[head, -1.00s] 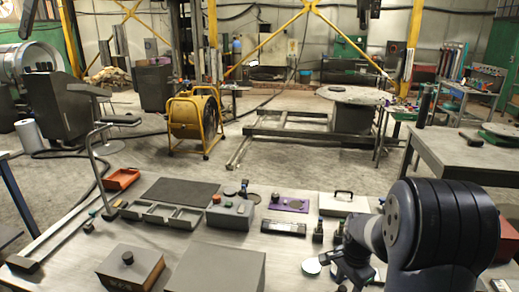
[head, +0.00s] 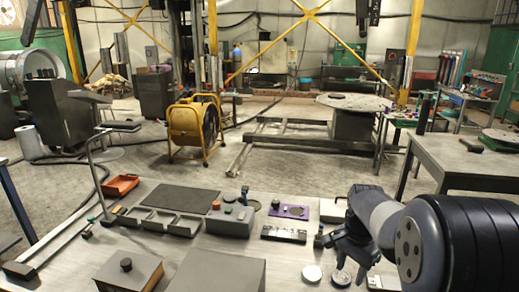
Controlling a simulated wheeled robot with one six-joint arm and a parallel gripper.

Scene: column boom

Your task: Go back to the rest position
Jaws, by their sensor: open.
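My gripper (head: 345,262) hangs at the lower right in the head view, fingers pointing down over the right part of the workbench (head: 225,243). It is open, and I see nothing between its fingers. My dark arm covers the lower right corner. A pale disc (head: 312,273) lies left of the gripper. A second disc (head: 341,278) shows just below the fingertips; I cannot tell the height between them.
The bench holds a grey button box (head: 230,220), a purple plate (head: 289,211), a black mat (head: 181,198), an orange tray (head: 121,185), a knobbed box (head: 128,270) and a large grey box (head: 215,272). A pale case (head: 331,210) is partly behind my arm. Floor lies beyond.

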